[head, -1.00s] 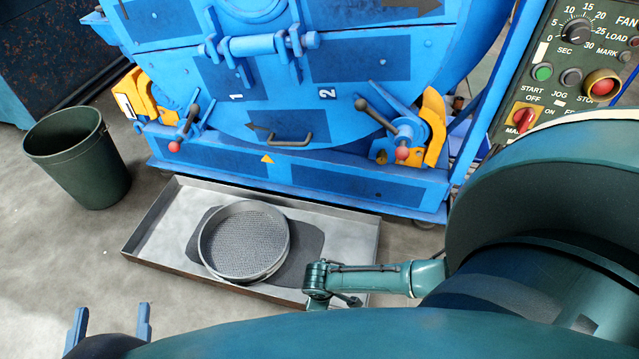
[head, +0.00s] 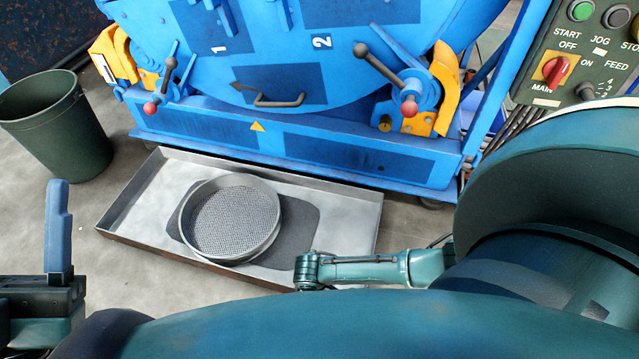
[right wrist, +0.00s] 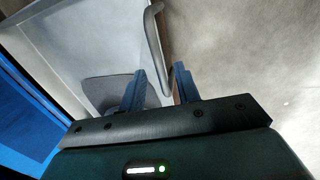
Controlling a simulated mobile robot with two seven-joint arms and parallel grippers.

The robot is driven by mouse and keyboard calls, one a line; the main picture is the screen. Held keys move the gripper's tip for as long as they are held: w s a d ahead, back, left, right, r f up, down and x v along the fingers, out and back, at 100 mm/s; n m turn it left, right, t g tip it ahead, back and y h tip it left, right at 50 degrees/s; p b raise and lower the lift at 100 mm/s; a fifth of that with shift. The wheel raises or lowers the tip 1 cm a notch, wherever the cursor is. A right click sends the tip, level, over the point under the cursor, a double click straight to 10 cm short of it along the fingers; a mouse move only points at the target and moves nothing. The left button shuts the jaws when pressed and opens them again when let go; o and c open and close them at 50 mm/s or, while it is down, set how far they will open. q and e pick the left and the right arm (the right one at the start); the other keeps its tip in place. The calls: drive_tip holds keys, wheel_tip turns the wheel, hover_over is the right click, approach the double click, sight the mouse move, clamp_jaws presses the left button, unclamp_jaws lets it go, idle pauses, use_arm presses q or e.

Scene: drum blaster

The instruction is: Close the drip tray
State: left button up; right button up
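The drip tray (head: 115,230) is a shallow, pale metal pan lying on the floor in front of the blue drum machine. A round sieve (head: 232,218) sits on a dark patch inside it. In the right wrist view, a grey bar handle (right wrist: 154,38) runs along the tray's outer side. My right gripper (right wrist: 159,70) is open, its blue fingers on either side of the handle's near end; contact cannot be told. It is hidden in the head view. My left gripper (head: 58,230) is at the lower left, away from the tray; one blue finger shows clearly.
The blue machine (head: 290,150) stands behind the tray, with red-knobbed levers low on its front. A dark green bin (head: 60,130) stands left of the tray. A control panel (head: 590,50) is at the upper right.

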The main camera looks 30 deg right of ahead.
drive_tip(key=shift+f, duration=0.3)
drive_tip(key=shift+c, duration=0.5)
clamp_jaws()
